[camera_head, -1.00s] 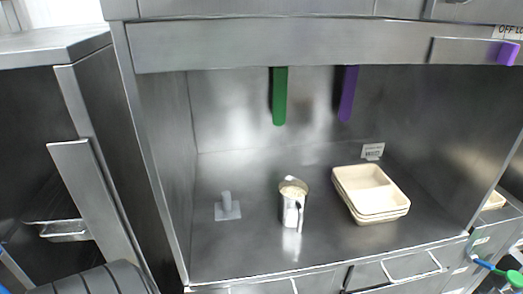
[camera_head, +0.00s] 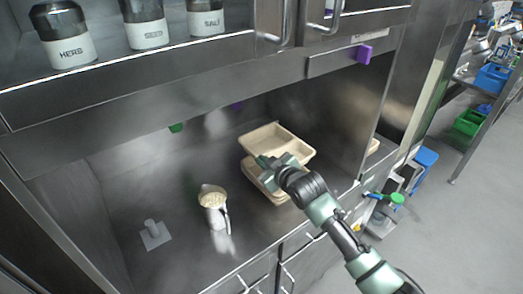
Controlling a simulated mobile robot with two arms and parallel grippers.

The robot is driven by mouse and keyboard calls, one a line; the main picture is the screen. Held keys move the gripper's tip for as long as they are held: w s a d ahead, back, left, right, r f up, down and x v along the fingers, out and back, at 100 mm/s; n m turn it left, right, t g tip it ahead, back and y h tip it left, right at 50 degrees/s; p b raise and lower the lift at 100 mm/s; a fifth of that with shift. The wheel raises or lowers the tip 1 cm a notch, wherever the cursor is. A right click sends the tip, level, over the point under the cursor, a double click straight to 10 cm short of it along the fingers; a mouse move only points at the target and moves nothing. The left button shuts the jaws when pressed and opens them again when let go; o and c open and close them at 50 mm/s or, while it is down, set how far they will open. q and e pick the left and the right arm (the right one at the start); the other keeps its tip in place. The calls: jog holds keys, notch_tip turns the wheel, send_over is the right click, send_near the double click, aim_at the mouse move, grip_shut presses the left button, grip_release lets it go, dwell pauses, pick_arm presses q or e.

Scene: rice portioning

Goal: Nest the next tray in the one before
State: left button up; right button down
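An upper beige compartment tray (camera_head: 272,134) sits higher than, and shifted toward the back from, the beige tray stack (camera_head: 250,176) on the steel counter. My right gripper (camera_head: 272,161) is at the front left edge of the upper tray, over the stack. It appears shut on that edge, though the wrist partly hides the fingertips. The gripper and arm also hide part of the stack, so I cannot tell whether the upper tray touches it. My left gripper is not in view.
A small grey stand (camera_head: 154,235) is farther left. The cabinet wall (camera_head: 345,130) bounds the right side, and a shelf with jars (camera_head: 145,24) hangs above. Counter between jug and stand is clear.

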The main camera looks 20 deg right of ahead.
jog(key=shift+d+f, duration=0.2)
jog(key=shift+d, duration=0.05)
jog(key=shift+w+a+f+b, duration=0.1)
jog(key=shift+a+f+b, duration=0.05)
jog(key=shift+f+b, duration=2.25)
jog(key=shift+b, duration=0.1)
jog(key=shift+f+b, duration=0.8)
jog(key=shift+f, duration=0.8)
jog(key=c, duration=1.6)
grip_release()
jog(key=b+v, duration=0.1)
jog(key=v, duration=0.7)
